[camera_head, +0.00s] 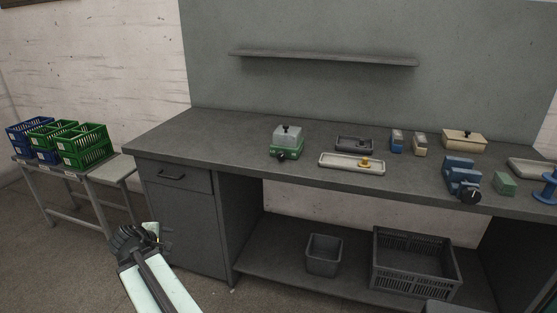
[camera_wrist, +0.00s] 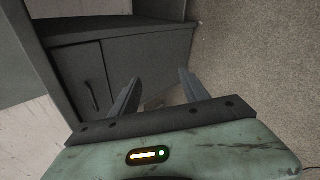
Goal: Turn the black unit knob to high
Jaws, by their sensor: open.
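A blue unit (camera_head: 460,172) with a round black knob (camera_head: 470,196) on its front stands near the front edge of the bench at the right. A green unit with a clear cover (camera_head: 287,138) stands left of the bench's middle, with a dark knob (camera_head: 282,156) low on its front. The knob settings are too small to read. My gripper (camera_head: 150,228) is in front of the bench's left cabinet, below the bench top and far from both knobs. In the wrist view its two fingers (camera_wrist: 159,76) are apart with nothing between them.
The grey bench (camera_head: 225,141) holds a tray with a yellow piece (camera_head: 350,168), a beige box (camera_head: 463,146) and a green block (camera_head: 505,184). A bin (camera_head: 323,268) and a crate (camera_head: 374,262) stand on the lower shelf. Blue and green baskets (camera_head: 75,158) stand at the left.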

